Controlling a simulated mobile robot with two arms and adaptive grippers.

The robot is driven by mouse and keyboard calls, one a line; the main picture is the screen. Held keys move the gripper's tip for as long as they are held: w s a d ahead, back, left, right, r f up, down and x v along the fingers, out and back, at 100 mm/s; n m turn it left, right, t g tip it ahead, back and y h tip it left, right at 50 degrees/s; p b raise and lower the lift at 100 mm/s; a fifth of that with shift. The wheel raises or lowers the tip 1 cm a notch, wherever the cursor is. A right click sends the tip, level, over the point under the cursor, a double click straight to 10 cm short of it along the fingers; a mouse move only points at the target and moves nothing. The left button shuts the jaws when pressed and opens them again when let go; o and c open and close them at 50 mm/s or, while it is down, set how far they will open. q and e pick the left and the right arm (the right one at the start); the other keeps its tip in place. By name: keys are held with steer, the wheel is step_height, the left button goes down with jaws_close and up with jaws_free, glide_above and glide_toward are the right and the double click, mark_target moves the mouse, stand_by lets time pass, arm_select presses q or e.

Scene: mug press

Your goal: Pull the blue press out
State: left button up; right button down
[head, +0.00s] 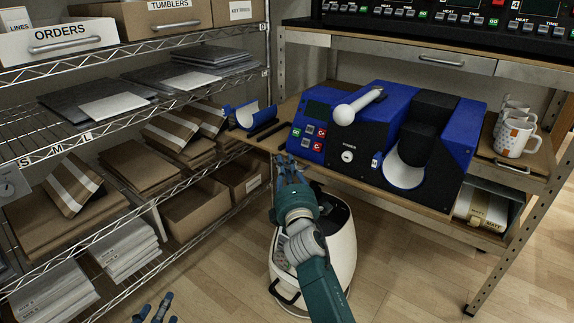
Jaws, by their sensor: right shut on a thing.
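The blue press (378,125) stands on the wooden workbench with a black front, a white-knobbed lever (345,113) and a white-lined cradle (402,170). My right gripper (290,160) is at the press's lower front-left corner, by the bench's front edge. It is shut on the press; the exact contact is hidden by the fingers. My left gripper (155,307) is low at the bottom edge of the picture, far from the press. Its fingers are apart and nothing shows between them.
A loose blue cradle piece (243,116) lies left of the press. White mugs (515,137) stand at its right. A white bin (340,245) stands on the floor under my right arm. Wire shelving (140,205) with boxes fills the left. A shelf with control units is above.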

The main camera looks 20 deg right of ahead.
steer(key=shift+d, duration=0.2)
steer(key=c, duration=2.2)
jaws_free()
steer(key=shift+o, duration=1.1)
steer(key=shift+w, duration=0.1)
steer(key=s+a+f, duration=0.1)
steer(key=s, duration=1.1)
steer(key=shift+a+f, duration=0.15)
steer(key=shift+f, duration=0.1)
steer(key=shift+w, duration=0.1)
